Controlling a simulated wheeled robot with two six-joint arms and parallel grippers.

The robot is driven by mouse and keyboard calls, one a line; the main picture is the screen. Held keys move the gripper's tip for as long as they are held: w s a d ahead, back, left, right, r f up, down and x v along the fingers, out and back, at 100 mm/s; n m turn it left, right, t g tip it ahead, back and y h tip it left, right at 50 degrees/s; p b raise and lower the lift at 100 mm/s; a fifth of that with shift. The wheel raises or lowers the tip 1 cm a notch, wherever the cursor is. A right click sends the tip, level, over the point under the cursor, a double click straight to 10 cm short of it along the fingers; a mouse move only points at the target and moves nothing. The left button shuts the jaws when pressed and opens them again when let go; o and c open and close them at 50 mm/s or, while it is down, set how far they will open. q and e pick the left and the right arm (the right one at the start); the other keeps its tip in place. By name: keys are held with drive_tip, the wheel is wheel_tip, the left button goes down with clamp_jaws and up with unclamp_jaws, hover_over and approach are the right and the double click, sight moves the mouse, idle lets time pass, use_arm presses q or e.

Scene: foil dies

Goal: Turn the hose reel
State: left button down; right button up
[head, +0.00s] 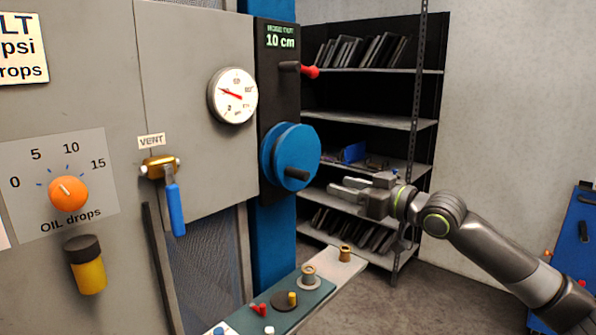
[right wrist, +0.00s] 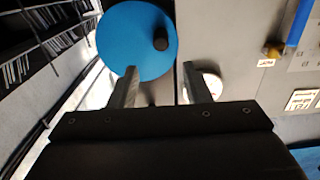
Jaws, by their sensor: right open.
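The hose reel is a blue round drum (head: 285,150) mounted on a blue post at the right end of the grey panel. A short dark crank knob (head: 297,174) sticks out of its face near the lower edge. My right gripper (head: 336,186) is open and empty, just right of the reel and apart from the knob. In the right wrist view, the blue disc (right wrist: 122,40) fills the upper left. Its dark knob (right wrist: 161,40) lies beyond the gap between the two spread fingers (right wrist: 160,84). My left gripper is not in view.
A red-tipped dark handle (head: 310,72) juts out above the reel. A gauge (head: 232,95) and a blue-handled vent valve (head: 174,208) are left of it. A bench (head: 325,278) with small parts lies below. Dark shelving (head: 395,122) stands behind my right gripper.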

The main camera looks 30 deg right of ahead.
sight(308, 177)
drive_tip(key=p+x, duration=0.4)
drive_tip(key=x, duration=0.8)
drive_tip(key=shift+w+a+r, duration=0.1)
drive_tip(key=shift+w+a, duration=0.3)
drive_tip(key=shift+w, duration=0.3)
drive_tip(key=shift+c, duration=0.3)
clamp_jaws()
